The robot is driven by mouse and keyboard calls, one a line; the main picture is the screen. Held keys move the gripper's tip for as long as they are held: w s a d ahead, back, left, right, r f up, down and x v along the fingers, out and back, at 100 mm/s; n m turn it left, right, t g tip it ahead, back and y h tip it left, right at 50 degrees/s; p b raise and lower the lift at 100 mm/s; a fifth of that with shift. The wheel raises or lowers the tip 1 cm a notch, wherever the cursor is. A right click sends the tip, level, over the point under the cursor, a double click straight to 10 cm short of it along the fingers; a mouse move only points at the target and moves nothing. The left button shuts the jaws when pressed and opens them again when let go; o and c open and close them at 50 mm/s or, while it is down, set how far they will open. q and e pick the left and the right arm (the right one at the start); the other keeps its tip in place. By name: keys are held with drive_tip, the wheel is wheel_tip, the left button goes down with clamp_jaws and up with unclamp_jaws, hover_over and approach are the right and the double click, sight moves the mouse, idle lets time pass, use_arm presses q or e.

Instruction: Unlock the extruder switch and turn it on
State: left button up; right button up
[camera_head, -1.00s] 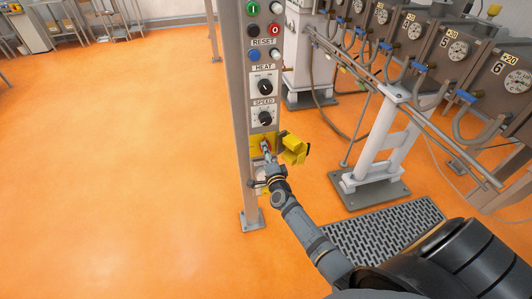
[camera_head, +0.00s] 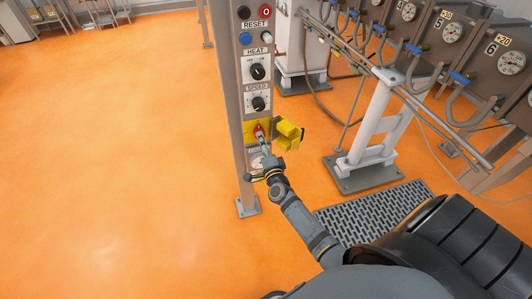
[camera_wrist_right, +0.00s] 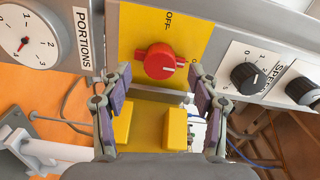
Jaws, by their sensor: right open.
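The red switch knob (camera_head: 258,131) sits on a yellow plate (camera_head: 249,133) low on the control post. In the right wrist view the red knob (camera_wrist_right: 160,63) shows close up, with "OFF" printed above it and a second label at its right partly hidden by a finger. Its grip bar lies roughly across the picture. The yellow lock cover (camera_head: 288,134) stands swung out to the right of the plate; its yellow blocks (camera_wrist_right: 122,122) show below the knob. My right gripper (camera_head: 262,143) is open at the knob, fingers (camera_wrist_right: 160,76) on either side, apparently not clamped. My left gripper is out of view.
The speed dial (camera_head: 258,104) and heat dial (camera_head: 257,72) are above the switch, with buttons higher up. A dial marked "PORTIONS" (camera_wrist_right: 27,37) is beside the plate. Gauges and pipes (camera_head: 450,60) stand to the right, a floor grate (camera_head: 375,207) below. The left floor is clear.

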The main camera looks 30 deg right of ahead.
drive_tip(key=v, duration=0.8)
drive_tip(key=shift+s, duration=0.3)
drive_tip(key=s+a+f+n+g+y+p, duration=0.15)
drive_tip(key=s+f+n+g, duration=0.4)
drive_tip(key=f, duration=0.65)
drive_tip(key=s+a+f+n+g+y+p, duration=0.1)
drive_tip(key=s+f+n+g+y+p, duration=0.15)
drive_tip(key=s+f+n, duration=0.75)
drive_tip(key=s+f+n+g+p, duration=0.1)
drive_tip(key=s+f, duration=0.3)
drive_tip(key=s, duration=0.4)
drive_tip(key=s+d+f+n+g+p, duration=0.1)
drive_tip(key=s+f+g, duration=0.3)
drive_tip(key=s, duration=0.5)
drive_tip(key=s+d+f+n+g+p, duration=0.1)
drive_tip(key=s+f+g, duration=0.2)
drive_tip(key=s+f, duration=0.3)
drive_tip(key=s, duration=0.2)
drive_tip(key=shift+s+f+p, duration=0.25)
drive_tip(key=shift+p, duration=0.05)
drive_tip(key=shift+d+n, duration=0.15)
drive_tip(key=shift+n, duration=0.1)
